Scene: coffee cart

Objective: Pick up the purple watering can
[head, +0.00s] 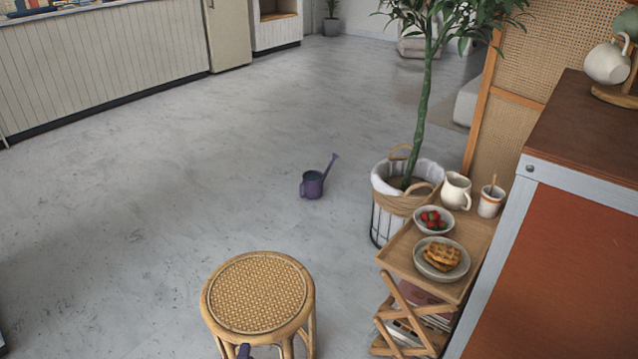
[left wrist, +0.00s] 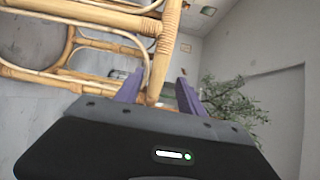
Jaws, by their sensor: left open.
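The purple watering can (head: 312,185) stands upright on the grey floor in the middle of the head view, its spout pointing up and to the right. It is small and far beyond the rattan stool. My left gripper shows in the left wrist view (left wrist: 158,94), with two purple fingers apart and nothing held between them. A cane leg of the stool (left wrist: 163,50) passes behind the fingers. In the head view only a small purple tip, seemingly of this gripper, shows at the bottom edge by the stool. I cannot make out the can in the left wrist view. My right gripper is out of view.
The round rattan stool (head: 258,292) stands in front of the can. A potted tree (head: 402,205) and a wooden folding tray table (head: 405,252) with food and cups stand to the right, beside the brown cart (head: 570,270). Floor left of the can is clear.

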